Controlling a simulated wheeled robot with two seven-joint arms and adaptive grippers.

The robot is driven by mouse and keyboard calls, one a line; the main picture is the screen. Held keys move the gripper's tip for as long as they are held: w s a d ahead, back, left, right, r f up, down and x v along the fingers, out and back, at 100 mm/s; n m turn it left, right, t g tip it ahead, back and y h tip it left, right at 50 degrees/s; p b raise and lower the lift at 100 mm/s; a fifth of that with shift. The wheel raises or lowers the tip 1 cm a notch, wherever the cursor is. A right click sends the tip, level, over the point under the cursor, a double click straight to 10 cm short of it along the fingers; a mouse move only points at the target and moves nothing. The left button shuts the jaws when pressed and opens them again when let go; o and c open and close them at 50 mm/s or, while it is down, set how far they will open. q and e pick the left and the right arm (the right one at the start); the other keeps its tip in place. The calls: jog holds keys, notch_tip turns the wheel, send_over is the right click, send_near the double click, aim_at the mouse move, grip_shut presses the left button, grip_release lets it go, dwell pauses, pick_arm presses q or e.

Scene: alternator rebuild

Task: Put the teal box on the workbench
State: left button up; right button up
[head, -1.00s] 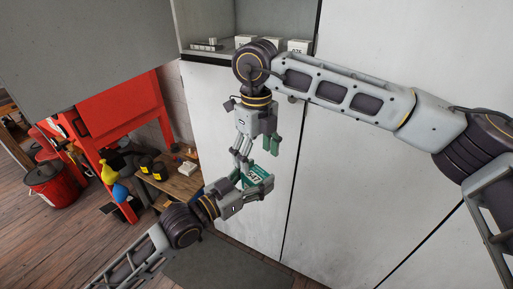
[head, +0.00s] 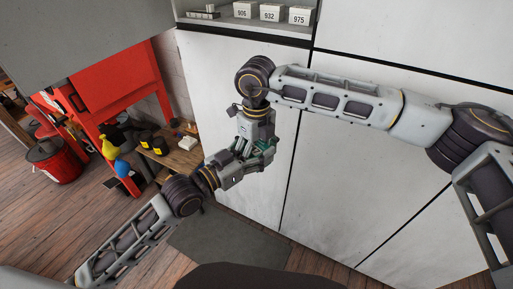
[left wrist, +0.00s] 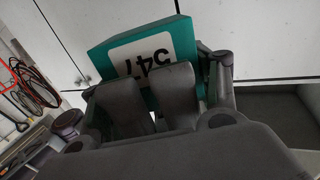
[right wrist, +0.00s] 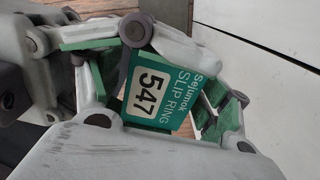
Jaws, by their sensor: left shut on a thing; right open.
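The teal box, labelled "547 SLIP RING" in the right wrist view (right wrist: 165,85), is between my two grippers. It also shows in the left wrist view (left wrist: 112,52), above the dark fingers of my left gripper (left wrist: 153,88), which is shut on it. My right gripper (right wrist: 158,62) is open, with its green-padded fingers on either side of the box; whether they touch it is unclear. In the head view, the left gripper (head: 258,158) and right gripper meet in front of the white cabinet, hiding most of the box. A wooden bench top (head: 182,163), probably the workbench, lies to the left.
White numbered boxes (head: 270,13) sit on a shelf above. A red bin (head: 55,160) stands on the floor at left.

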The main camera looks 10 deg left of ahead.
jog(key=c, duration=1.1)
pick_arm(q)
jog(key=o, duration=1.1)
pick_arm(e)
jog(key=shift+c, duration=0.2)
pick_arm(q)
jog(key=shift+f, duration=0.1)
